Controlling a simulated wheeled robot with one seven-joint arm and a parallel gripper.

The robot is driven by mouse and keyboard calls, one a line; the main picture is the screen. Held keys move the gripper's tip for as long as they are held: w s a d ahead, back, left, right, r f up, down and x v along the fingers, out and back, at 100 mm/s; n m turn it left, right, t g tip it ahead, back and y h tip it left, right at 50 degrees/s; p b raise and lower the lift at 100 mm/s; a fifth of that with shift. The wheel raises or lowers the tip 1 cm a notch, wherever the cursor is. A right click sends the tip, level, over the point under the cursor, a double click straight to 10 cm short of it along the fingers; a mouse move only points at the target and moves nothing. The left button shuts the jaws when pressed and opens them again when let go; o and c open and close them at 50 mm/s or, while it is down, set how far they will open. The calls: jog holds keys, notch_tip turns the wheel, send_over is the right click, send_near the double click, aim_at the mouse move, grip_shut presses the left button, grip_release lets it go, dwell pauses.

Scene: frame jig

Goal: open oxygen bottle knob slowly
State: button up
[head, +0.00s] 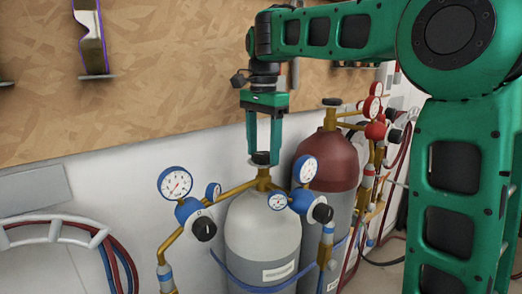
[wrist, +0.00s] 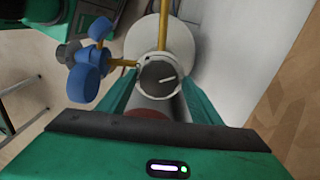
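The oxygen bottle knob is a small dark round cap (head: 262,157) on the brass valve of the grey-white gas bottle (head: 262,232). In the wrist view the knob (wrist: 160,79) shows from above, with a white index line pointing right and slightly up. My gripper (head: 263,150) points straight down from above, its green fingers on either side of the knob. In the wrist view the fingertips (wrist: 160,82) flank the knob with no clear gap, so it looks shut on it. The exact contact is small and partly hidden.
Blue-trimmed gauges (head: 175,183) and (head: 305,169) with black regulator knobs sit on brass pipes at either side. A dark-red-topped bottle (head: 327,160) with red gauges (head: 372,109) stands to the right. A white wall and wooden board are behind. Hoses (head: 112,262) hang at the left.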

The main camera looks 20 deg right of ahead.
jog(key=c, duration=0.7)
jog(key=shift+r+n, duration=0.1)
jog(key=shift+n, duration=0.2)
